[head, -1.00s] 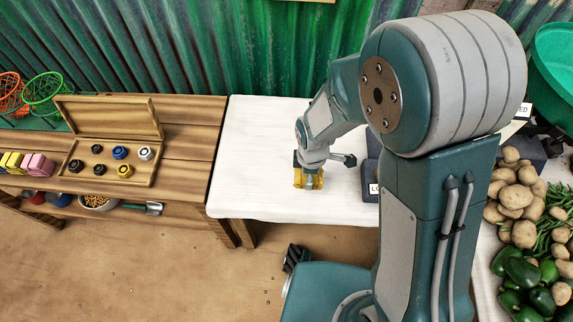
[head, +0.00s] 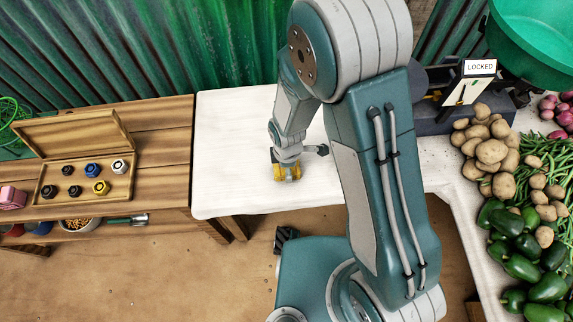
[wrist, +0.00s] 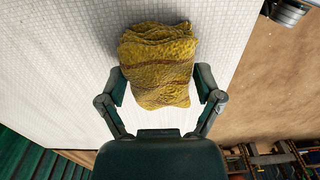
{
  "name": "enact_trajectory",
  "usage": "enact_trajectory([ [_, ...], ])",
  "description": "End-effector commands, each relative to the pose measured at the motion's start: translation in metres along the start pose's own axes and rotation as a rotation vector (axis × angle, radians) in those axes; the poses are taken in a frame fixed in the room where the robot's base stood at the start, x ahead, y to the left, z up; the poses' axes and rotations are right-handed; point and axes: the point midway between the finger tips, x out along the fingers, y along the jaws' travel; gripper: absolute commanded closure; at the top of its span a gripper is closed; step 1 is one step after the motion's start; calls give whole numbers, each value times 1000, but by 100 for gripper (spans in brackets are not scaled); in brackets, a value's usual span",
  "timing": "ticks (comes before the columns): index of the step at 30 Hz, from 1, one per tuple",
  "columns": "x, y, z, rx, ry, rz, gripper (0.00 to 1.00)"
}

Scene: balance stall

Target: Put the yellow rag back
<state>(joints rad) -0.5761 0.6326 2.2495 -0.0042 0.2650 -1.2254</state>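The yellow rag (wrist: 158,62) is a folded, rumpled bundle with brown stripes in the wrist view. The two fingers of my gripper (wrist: 161,84) press against its left and right sides. In the head view the rag (head: 287,175) shows as a small yellow patch under my gripper (head: 286,168), over the white-topped table (head: 230,130). Whether it touches the tabletop or hangs just above it, I cannot tell. My arm hides part of the table behind and to the right of it.
A wooden bench (head: 160,150) at left carries an open wooden box (head: 60,195) of knobs and a pink block (head: 12,198). A LOCKED sign (head: 480,67), a green bowl (head: 530,50), potatoes (head: 490,150) and green peppers (head: 510,225) are at right. White tabletop left of the rag is clear.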

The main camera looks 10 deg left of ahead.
Motion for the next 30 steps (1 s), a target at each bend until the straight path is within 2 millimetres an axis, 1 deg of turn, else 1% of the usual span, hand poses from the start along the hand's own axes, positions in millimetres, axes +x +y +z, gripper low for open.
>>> enact_trajectory([
  [11, 0, 0, -2, -1, -1, 0, 0],
  [14, -3, 0, 0, -2, 1, 1, 0],
  [17, -13, 1, 0, -2, 2, 4, 0],
  [20, -28, 1, -1, -1, 2, 5, 0],
  [30, -90, 1, -2, -1, 0, 5, 0],
])
